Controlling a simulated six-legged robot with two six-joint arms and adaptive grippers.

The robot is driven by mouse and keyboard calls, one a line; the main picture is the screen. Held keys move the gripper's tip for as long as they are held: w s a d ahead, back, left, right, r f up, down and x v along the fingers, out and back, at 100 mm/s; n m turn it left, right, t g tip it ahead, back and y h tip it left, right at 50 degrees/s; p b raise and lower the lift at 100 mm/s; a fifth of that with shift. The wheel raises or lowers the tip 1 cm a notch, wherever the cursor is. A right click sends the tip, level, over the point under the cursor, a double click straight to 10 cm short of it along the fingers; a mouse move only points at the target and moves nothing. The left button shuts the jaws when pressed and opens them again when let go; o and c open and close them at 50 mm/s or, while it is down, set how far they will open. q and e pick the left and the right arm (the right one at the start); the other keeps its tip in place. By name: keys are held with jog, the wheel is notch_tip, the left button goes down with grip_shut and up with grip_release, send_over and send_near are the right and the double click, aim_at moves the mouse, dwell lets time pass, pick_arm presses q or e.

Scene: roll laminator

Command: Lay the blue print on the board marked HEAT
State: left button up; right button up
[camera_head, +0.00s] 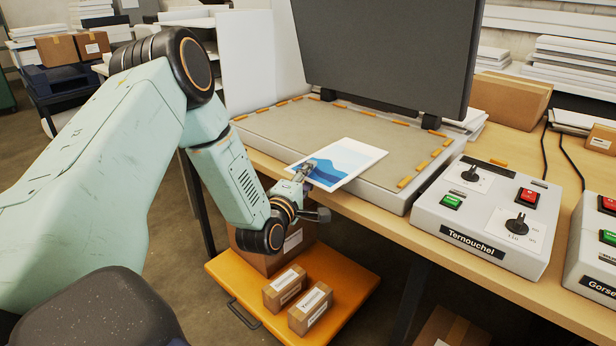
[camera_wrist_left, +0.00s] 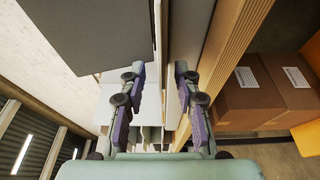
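The blue print (camera_head: 352,160), a white sheet with blue wave shapes, lies flat at the front edge of a grey bed (camera_head: 290,130) with orange marks. Its near end sticks out past that edge; whether it touches the bed I cannot tell. My left gripper (camera_head: 307,171) is at this near end, one finger over the sheet. In the left wrist view the fingers of my left gripper (camera_wrist_left: 160,72) stand apart, with a clear gap between the tips. The sheet is hard to make out there. No HEAT marking is readable. My right gripper is out of view.
A dark raised lid (camera_head: 385,50) stands over the back of the bed. A control box labelled Ternouchel (camera_head: 485,215) is to the right, with another box (camera_head: 590,250) beside it. Below the table, an orange cart (camera_head: 345,290) carries cardboard boxes (camera_head: 285,290).

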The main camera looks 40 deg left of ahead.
pick_arm(q)
jog(key=shift+s+f, duration=0.1)
jog(key=shift+s, duration=0.25)
jog(key=v, duration=1.1)
jog(key=shift+s+d, duration=0.1)
jog(key=s+d+f+m+g+h, duration=0.35)
jog(key=d+f+m+g, duration=0.2)
jog(key=f, duration=0.35)
jog(key=s+d+f+m+g+h, duration=0.2)
jog(key=s+d+f+m+g, duration=0.2)
jog(key=s+d+f+m, duration=0.25)
jog(key=s+d+f+m+g+b, duration=0.1)
jog(key=s+f+m+g, duration=0.3)
jog(key=s, duration=0.5)
jog(key=s+d+f+m+g+y+b, duration=0.1)
jog(key=s+d+f+m+g+b, duration=0.1)
jog(key=s+f, duration=0.5)
jog(key=s+d+m+g, duration=0.1)
jog(key=s+m+g, duration=0.1)
jog(key=shift+s+d+f, duration=0.35)
jog(key=shift+s+f, duration=0.05)
